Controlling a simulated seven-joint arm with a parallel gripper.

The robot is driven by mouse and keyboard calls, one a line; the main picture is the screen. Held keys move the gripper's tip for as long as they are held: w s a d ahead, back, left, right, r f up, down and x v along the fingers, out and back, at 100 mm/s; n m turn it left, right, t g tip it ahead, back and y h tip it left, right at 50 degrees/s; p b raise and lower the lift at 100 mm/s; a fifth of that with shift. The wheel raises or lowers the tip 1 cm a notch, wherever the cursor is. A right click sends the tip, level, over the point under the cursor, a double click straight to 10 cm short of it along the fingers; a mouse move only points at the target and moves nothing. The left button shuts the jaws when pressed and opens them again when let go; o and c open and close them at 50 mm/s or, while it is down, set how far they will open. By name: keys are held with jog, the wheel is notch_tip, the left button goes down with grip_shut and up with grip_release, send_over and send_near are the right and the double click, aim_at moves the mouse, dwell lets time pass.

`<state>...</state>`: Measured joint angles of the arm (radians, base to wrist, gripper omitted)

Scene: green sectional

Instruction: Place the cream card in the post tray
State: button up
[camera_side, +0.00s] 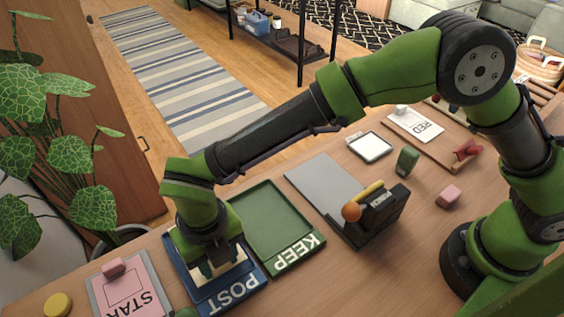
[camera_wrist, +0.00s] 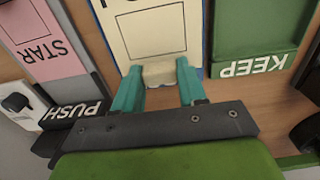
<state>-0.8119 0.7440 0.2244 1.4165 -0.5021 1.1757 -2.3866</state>
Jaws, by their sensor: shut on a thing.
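The cream card (camera_wrist: 155,28) has a dark outline and partly visible lettering, with a pale grip block (camera_wrist: 160,74) at its near edge. My gripper (camera_wrist: 158,82) is shut on that block, one teal finger on each side. In the side view my gripper (camera_side: 218,268) is low over the blue post tray (camera_side: 258,275), which is labelled POST. The card is mostly hidden there by my gripper. In the wrist view the card lies over the tray, whose blue edge (camera_wrist: 207,40) shows at its right. I cannot tell whether the card touches the tray floor.
The green KEEP tray (camera_side: 268,215) adjoins the right side. A pink STAR-lettered card (camera_side: 130,290) with a pink block (camera_side: 113,267) lies left. A PUSH-labelled object (camera_wrist: 75,112) shows in the wrist view. A dark holder (camera_side: 380,215) and a grey plate (camera_side: 325,182) stand farther right.

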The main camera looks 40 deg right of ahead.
jog(key=shift+w+a+f, duration=0.1)
jog(key=shift+a+f, duration=0.15)
jog(key=shift+f, duration=1.55)
jog(key=shift+f, duration=0.15)
jog(key=o, duration=1.1)
